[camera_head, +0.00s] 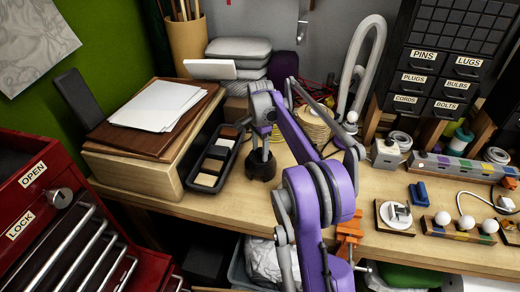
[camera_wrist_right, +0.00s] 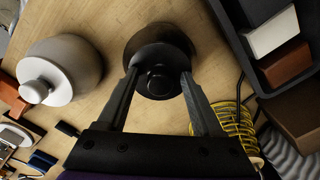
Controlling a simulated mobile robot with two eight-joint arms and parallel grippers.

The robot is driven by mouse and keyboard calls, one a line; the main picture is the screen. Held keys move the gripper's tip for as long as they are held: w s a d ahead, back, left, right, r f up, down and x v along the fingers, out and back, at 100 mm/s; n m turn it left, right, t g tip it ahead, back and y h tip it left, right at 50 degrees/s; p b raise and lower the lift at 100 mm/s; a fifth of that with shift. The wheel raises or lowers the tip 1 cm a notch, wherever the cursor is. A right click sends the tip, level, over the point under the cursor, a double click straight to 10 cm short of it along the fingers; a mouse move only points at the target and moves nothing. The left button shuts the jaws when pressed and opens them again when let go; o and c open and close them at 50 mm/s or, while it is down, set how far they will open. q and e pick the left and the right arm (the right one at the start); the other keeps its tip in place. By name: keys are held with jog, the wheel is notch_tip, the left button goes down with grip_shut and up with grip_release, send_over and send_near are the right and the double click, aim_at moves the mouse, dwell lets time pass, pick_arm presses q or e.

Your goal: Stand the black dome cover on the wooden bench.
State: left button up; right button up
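The black dome cover (camera_head: 261,168) is at the wooden bench (camera_head: 235,207), right of the black compartment tray. In the right wrist view the cover (camera_wrist_right: 158,50) shows as a dark round shape with a knob facing the camera. My right gripper (camera_head: 262,148) points down over it. My left gripper is not in view.
The black compartment tray (camera_head: 197,181) and a wooden box (camera_head: 170,176) stand to the left. A grey knobbed pot (camera_wrist_right: 65,65) and a yellow cable coil (camera_wrist_right: 236,125) flank the cover in the right wrist view. Red tool drawers (camera_head: 60,225) stand front left.

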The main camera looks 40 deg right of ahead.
notch_tip(320, 180, up, 12)
jog(key=p, duration=0.1)
jog(key=s+a+n+t, duration=0.1)
jog(key=s+a+n, duration=0.2)
jog(key=a+n, duration=0.35)
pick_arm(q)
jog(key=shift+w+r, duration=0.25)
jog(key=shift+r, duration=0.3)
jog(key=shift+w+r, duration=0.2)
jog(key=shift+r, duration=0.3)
pick_arm(e)
jog(key=s+a+f+n+t, duration=0.2)
jog(key=s+a+f+n, duration=0.4)
jog(key=s+a, duration=0.3)
jog(key=s+a+f+n+t, duration=0.2)
jog(key=s+a+f+n, duration=0.5)
jog(key=s+a, duration=0.3)
jog(key=s, duration=0.3)
jog(key=shift+s+a+f+t, duration=0.25)
jog(key=shift+f+t, duration=0.1)
jog(key=shift+t, duration=0.05)
